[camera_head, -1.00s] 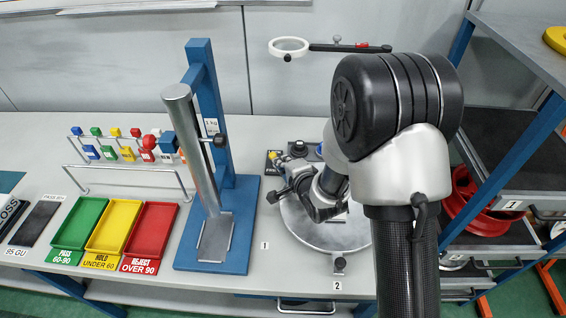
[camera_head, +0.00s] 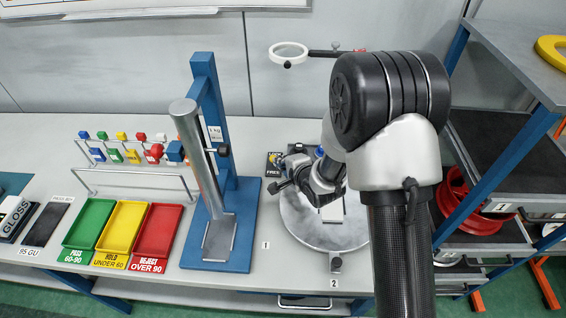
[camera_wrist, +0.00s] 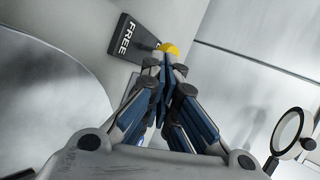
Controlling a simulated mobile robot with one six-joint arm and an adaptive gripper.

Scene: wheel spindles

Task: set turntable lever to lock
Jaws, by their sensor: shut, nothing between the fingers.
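The turntable (camera_head: 298,228) is a round grey disc on the bench, partly behind my arm in the head view. A black label plate (camera_head: 274,163) marked FREE lies at its back left; it also shows in the wrist view (camera_wrist: 122,42). The lever's yellow knob (camera_wrist: 171,48) shows in the wrist view beside the plate, just past my fingertips. Whether they touch it I cannot tell. My gripper (camera_wrist: 163,66) is shut and empty. In the head view my gripper (camera_head: 287,178) is beside the plate, and the lever is not clearly visible there.
A blue stand with a slanted metal tube (camera_head: 200,160) stands left of the turntable. Green, yellow and red trays (camera_head: 158,230) lie further left. A ring magnifier (camera_head: 288,54) is above at the back. Shelves (camera_head: 505,130) stand to the right.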

